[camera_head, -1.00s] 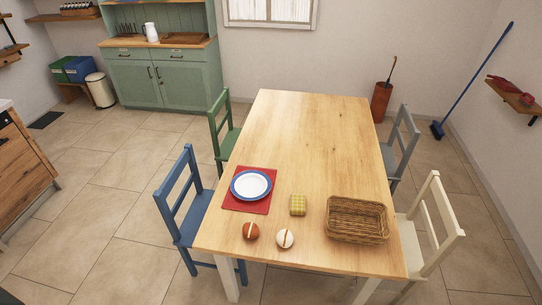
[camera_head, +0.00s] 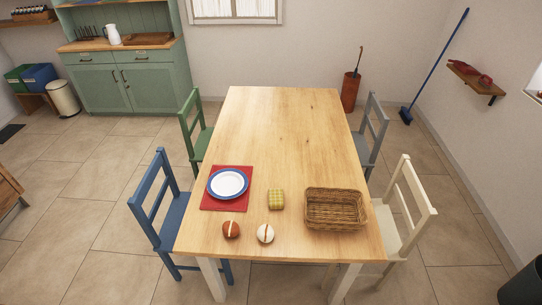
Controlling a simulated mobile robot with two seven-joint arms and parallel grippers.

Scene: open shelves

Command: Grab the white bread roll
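The white bread roll (camera_head: 265,233) lies near the front edge of the wooden table (camera_head: 285,135). It is round and pale with a line across its top. A brown roll (camera_head: 231,229) of similar size lies just to its left, apart from it. Neither of my grippers shows in the head view.
A blue-rimmed white plate (camera_head: 228,184) sits on a red mat (camera_head: 219,204) behind the rolls. A yellow-green checked item (camera_head: 276,199) and a wicker basket (camera_head: 335,209) are to the right. Chairs, including blue (camera_head: 163,215) and cream (camera_head: 405,210), flank the table. Its far half is clear.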

